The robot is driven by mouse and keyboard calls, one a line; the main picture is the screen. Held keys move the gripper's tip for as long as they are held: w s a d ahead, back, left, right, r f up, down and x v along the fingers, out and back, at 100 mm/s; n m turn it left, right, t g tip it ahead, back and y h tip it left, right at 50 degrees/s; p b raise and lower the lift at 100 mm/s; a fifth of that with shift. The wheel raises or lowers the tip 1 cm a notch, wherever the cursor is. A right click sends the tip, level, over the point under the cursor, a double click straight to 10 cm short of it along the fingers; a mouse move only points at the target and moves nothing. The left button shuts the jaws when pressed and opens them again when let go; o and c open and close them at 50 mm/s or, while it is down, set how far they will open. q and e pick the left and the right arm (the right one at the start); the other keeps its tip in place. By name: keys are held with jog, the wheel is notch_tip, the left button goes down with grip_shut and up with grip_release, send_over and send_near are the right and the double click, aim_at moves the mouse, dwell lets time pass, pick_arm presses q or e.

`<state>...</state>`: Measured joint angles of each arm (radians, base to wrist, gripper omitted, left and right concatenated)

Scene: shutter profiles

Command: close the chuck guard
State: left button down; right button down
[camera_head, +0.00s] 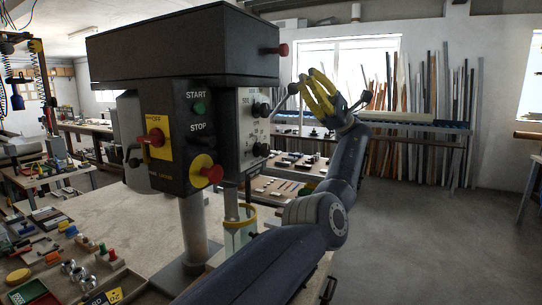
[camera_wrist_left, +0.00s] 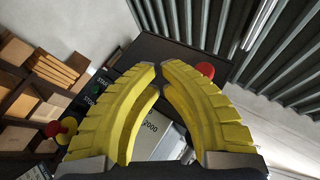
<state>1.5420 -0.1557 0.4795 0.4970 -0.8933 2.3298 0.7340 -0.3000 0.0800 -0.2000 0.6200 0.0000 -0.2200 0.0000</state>
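The drill press head (camera_head: 185,50) stands at the left of the head view. The chuck guard (camera_head: 240,228), a clear cup with a yellow rim, is low beside the column, under the spindle. My left arm partly covers it, and I cannot tell whether it is open. My left gripper (camera_head: 308,78) is raised right of the press head, well above the guard. In the left wrist view its yellow fingers (camera_wrist_left: 160,67) nearly meet at the tips, with nothing visible between them. My right gripper is not in view.
A lever with a ball end (camera_head: 293,88) is close to the left fingertips. The yellow stop panel has red knobs (camera_head: 212,173). A bench with tools and small parts (camera_head: 75,245) lies at left. A rack of long profiles (camera_head: 420,110) stands behind. Floor at right is clear.

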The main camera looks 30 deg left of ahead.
pick_arm(q)
jog(key=w+f+m+t+y, duration=0.2)
jog(key=f+t+y, duration=0.15)
jog(key=f, duration=0.85)
jog(key=w+f+m+t+y, duration=0.25)
jog(key=f+t, duration=0.25)
jog(key=f, duration=0.7)
jog(key=t, duration=0.6)
send_near(250, 238)
jog(key=shift+w+a, duration=1.7)
jog(key=shift+a, duration=0.15)
jog(key=shift+s+a+r, duration=0.25)
jog(key=shift+s+r, duration=0.35)
jog(key=shift+s, duration=0.2)
jog(key=shift+s+a+r, duration=0.2)
jog(key=shift+s+r, duration=0.45)
jog(key=shift+s, duration=0.15)
jog(key=shift+s+a, duration=0.5)
jog(key=shift+s, duration=0.2)
jog(key=shift+s+a, duration=0.5)
jog(key=shift+s, duration=0.2)
